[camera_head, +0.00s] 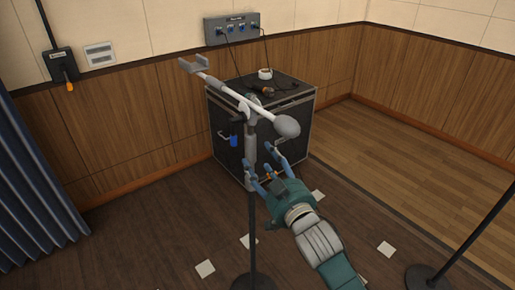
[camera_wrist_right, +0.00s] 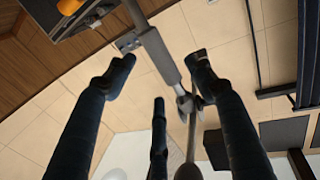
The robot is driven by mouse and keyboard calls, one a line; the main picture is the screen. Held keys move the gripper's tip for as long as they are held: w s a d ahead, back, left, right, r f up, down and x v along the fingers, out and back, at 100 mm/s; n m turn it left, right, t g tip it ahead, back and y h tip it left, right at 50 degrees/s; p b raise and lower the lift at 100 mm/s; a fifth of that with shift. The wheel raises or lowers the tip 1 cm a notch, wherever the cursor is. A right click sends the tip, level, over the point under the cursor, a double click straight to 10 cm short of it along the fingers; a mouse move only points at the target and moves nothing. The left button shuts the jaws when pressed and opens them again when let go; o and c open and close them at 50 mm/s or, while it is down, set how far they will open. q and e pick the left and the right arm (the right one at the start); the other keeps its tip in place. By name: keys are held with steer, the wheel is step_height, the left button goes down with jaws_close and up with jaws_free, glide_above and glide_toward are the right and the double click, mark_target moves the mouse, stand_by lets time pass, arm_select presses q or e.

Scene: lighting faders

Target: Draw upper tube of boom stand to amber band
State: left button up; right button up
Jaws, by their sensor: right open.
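The boom stand (camera_head: 252,215) stands upright, with a grey upper tube (camera_head: 250,150) on a thin dark pole. A pale boom with a grey rounded end (camera_head: 287,126) tilts across its top. My right gripper (camera_head: 264,164) is open, its blue fingers raised beside the tube. In the right wrist view, the tube (camera_wrist_right: 158,55) passes between the spread fingertips (camera_wrist_right: 160,62), with visible gaps; contact cannot be told. The clamp (camera_wrist_right: 186,101) shows beyond the fingers. A small orange part (camera_head: 268,177) shows by the gripper; I cannot tell whether it is the amber band. My left gripper is not in view.
A black case (camera_head: 225,155) with cables on top stands close behind the stand. Another dark stand base (camera_head: 428,278) is at lower right. White squares (camera_head: 205,268) lie on the floor. A blue curtain (camera_head: 35,180) hangs at left.

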mark_target(255, 149)
steer(key=x, duration=0.7)
steer(key=shift+w+f+p, duration=0.1)
steer(key=shift+w+p, duration=0.2)
jaws_close()
